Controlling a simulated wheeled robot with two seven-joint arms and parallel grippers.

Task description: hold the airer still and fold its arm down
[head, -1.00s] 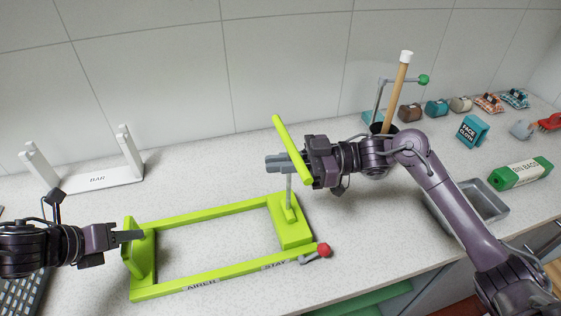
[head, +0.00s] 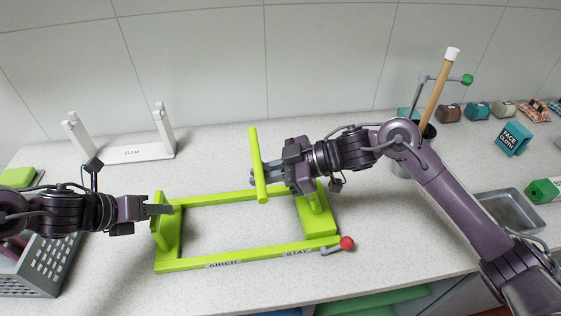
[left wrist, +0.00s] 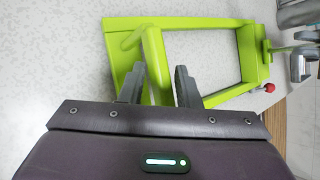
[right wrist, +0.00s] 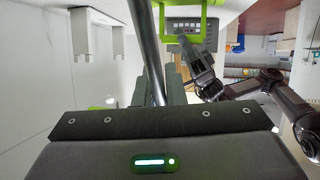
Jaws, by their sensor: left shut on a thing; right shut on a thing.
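The lime-green airer frame (head: 262,256) lies flat on the worktop. My left gripper (head: 162,209) is shut on the green end post (head: 166,238); the post (left wrist: 154,60) also shows between the fingers in the left wrist view. The airer's arm has a green crossbar (head: 257,160), tilted in toward the frame from the right-hand base (head: 318,222). My right gripper (head: 268,172) is shut on the arm's grey rod (right wrist: 146,45), just beside the crossbar. The rod's lower end is mostly hidden in the head view. A red-knobbed stay (head: 346,243) sits at the front right corner.
A white bar stand (head: 130,153) stands behind the airer. A grey basket (head: 40,265) is at the left. A pot with a wooden stick (head: 438,90), a face cloth box (head: 514,138) and a metal tray (head: 508,212) are to the right. Worktop inside the frame is clear.

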